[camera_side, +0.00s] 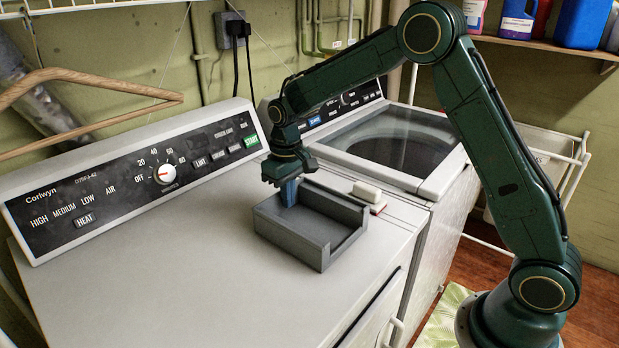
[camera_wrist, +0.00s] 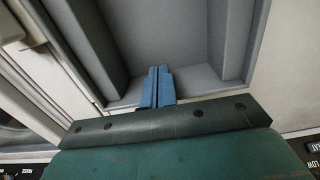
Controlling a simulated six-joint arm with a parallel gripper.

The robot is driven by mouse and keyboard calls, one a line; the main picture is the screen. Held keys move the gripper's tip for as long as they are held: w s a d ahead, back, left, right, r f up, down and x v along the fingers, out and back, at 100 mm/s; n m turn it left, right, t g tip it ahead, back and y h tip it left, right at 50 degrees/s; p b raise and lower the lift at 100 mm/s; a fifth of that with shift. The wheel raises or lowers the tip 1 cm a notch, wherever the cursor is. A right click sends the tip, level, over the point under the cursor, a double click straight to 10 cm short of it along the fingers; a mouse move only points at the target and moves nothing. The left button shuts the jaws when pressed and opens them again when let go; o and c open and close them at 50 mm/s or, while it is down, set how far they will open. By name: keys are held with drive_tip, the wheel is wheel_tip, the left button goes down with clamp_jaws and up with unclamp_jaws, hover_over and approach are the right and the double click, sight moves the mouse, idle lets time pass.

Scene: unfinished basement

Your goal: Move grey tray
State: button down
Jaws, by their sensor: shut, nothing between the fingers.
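The grey tray (camera_side: 308,243) sits on the white top of the dryer in the side view, an open box with a cut-out in its near wall. My gripper (camera_side: 289,194) points down with its blue fingers inside the tray, near its back left part. In the wrist view the fingers (camera_wrist: 157,84) are shut together with nothing between them, over the tray's grey floor (camera_wrist: 170,38). The fingers are not around any tray wall. Whether the fingertips touch the tray floor cannot be told.
A white block on a reddish base (camera_side: 368,193) lies just right of the tray. The dryer's control panel (camera_side: 140,170) rises behind. A washer with a glass lid (camera_side: 400,141) stands to the right. The dryer top (camera_side: 150,285) at front left is clear.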

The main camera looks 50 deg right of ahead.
drive_tip(key=shift+w, duration=0.15)
drive_tip(key=shift+w, duration=8.3)
drive_tip(key=shift+s, duration=0.3)
drive_tip(key=shift+s, duration=1.6)
wheel_tip(320, 180, up, 10)
drive_tip(key=shift+s, duration=0.2)
